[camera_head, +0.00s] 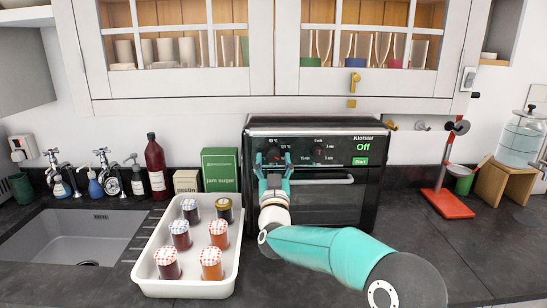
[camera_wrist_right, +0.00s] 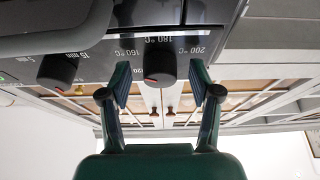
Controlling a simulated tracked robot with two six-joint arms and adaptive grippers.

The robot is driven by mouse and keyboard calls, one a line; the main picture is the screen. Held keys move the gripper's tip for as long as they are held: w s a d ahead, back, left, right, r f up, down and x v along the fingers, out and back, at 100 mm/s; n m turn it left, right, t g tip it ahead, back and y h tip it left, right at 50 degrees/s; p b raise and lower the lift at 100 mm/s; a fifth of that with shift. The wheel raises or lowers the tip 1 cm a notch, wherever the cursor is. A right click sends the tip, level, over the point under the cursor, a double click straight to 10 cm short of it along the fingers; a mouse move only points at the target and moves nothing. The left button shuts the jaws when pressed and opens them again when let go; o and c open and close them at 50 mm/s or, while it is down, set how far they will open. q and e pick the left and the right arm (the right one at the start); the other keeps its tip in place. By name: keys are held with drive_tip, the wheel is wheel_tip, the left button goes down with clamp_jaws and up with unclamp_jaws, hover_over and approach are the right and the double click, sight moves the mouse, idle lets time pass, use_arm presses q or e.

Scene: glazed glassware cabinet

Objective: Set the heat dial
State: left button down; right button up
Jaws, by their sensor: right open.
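The black toaster oven (camera_head: 320,205) stands against the wall, its display reading "Off" in green above a green "Start" label. My right gripper (camera_head: 273,163) is open in front of the left dial, partly covering it. The right wrist view is upside down and shows the heat dial (camera_wrist_right: 159,66), black with a red mark, between the open fingers of my right gripper (camera_wrist_right: 160,85). No finger clearly touches the dial. Printed marks of 160, 180 and 200 °C are beside it. The timer dial (camera_head: 318,152) is to the right; it also shows in the wrist view (camera_wrist_right: 57,71). My left gripper is not in view.
A white tray (camera_head: 142,272) of several lidded jars stands left of my right arm. A green jam sugar box (camera_head: 220,170) is left of the oven. A red stand (camera_head: 447,203) is at the right. Glazed cabinets (camera_head: 180,45) hang above.

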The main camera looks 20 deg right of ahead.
drive_tip(key=shift+w, duration=0.1)
drive_tip(key=c, duration=1.1)
drive_tip(key=shift+a+f+m+g+h+b, duration=0.15)
drive_tip(key=shift+m+h+b, duration=0.2)
drive_tip(key=shift+m+b, duration=0.45)
drive_tip(key=shift+d+f+m+g+h+b, duration=0.15)
drive_tip(key=shift+m+h+b, duration=0.2)
drive_tip(key=shift+m+b, duration=0.4)
drive_tip(key=shift+c, duration=0.2)
drive_tip(key=m, duration=0.1)
drive_tip(key=m+h+b, duration=0.1)
drive_tip(key=m+b, duration=0.1)
drive_tip(key=shift+a+r+m+g+h, duration=0.2)
drive_tip(key=shift+a+m+g+h, duration=0.05)
drive_tip(key=shift+g+h, duration=0.15)
drive_tip(key=shift+w+r+m+g+h, duration=0.15)
drive_tip(key=shift+m+g+h, duration=0.3)
drive_tip(key=shift+m, duration=0.75)
drive_tip(key=shift+a+r+m+g+h, duration=0.1)
drive_tip(key=shift+m+g+h, duration=0.3)
drive_tip(key=shift+m, duration=0.8)
drive_tip(key=shift+m+g+h+p, duration=0.35)
drive_tip(key=shift+m+g, duration=0.7)
drive_tip(key=shift+m, duration=1.35)
